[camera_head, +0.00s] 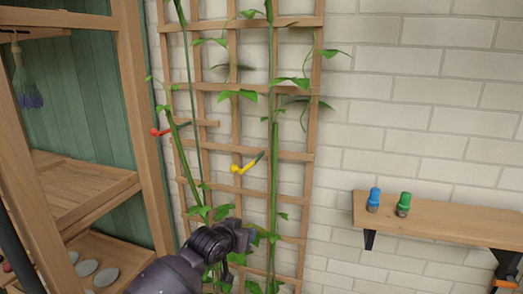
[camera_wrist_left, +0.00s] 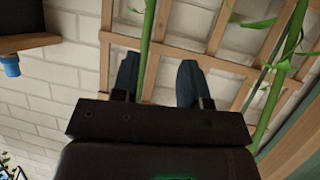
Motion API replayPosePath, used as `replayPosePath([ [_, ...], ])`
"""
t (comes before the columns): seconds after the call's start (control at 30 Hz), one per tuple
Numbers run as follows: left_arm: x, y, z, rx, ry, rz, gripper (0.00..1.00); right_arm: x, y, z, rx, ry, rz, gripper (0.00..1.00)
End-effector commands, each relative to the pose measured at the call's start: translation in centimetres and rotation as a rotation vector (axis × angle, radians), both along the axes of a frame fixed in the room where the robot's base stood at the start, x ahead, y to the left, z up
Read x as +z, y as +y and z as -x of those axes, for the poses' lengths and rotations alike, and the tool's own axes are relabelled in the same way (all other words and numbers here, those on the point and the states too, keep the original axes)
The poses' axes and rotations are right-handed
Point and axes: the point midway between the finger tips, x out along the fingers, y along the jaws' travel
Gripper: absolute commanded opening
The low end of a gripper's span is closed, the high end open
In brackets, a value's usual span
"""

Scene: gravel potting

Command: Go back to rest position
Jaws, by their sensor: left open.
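My left arm comes up from the bottom of the head view, and its wrist end is in front of the lower part of the wooden trellis (camera_head: 312,130). In the left wrist view my left gripper (camera_wrist_left: 158,62) is open, with its two dark fingers apart. A green plant stem (camera_wrist_left: 149,30) runs through the gap between the fingers in that picture. I cannot tell whether it touches them. In the head view the fingertips are not clear against the leaves. My right gripper is not in view.
A red clip (camera_head: 155,132) and a yellow clip (camera_head: 236,169) are on the trellis plants. A wall shelf (camera_head: 450,220) at right carries a blue-topped (camera_head: 373,200) and a green-topped (camera_head: 404,204) container. A wooden rack (camera_head: 140,110) stands at left. Brick wall fills the back.

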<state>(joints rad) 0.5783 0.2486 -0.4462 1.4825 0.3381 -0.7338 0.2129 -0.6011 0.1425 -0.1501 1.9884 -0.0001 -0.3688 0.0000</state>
Motion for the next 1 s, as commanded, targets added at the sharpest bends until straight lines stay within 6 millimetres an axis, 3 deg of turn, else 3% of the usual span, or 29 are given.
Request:
replayPosePath([
  [0.03, -1.9, 0.9, 1.4, 0.014, 0.011, 0.012, 0.41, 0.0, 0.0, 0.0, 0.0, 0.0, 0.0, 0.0],
  [0.2, -6.9, 3.8, 5.6, 0.061, 0.021, 0.031, 0.41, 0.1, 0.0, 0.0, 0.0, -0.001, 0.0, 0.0],
  [0.5, -14.0, 9.6, 14.5, 0.171, 0.038, 0.031, 0.41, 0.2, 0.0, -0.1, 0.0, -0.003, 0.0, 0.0],
  [0.8, -18.7, 15.6, 24.9, 0.295, 0.055, -0.02, 0.41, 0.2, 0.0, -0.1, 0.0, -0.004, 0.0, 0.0],
  [1.0, -20.3, 19.5, 32.1, 0.373, 0.067, -0.086, 0.41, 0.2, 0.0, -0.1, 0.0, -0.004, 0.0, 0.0],
])
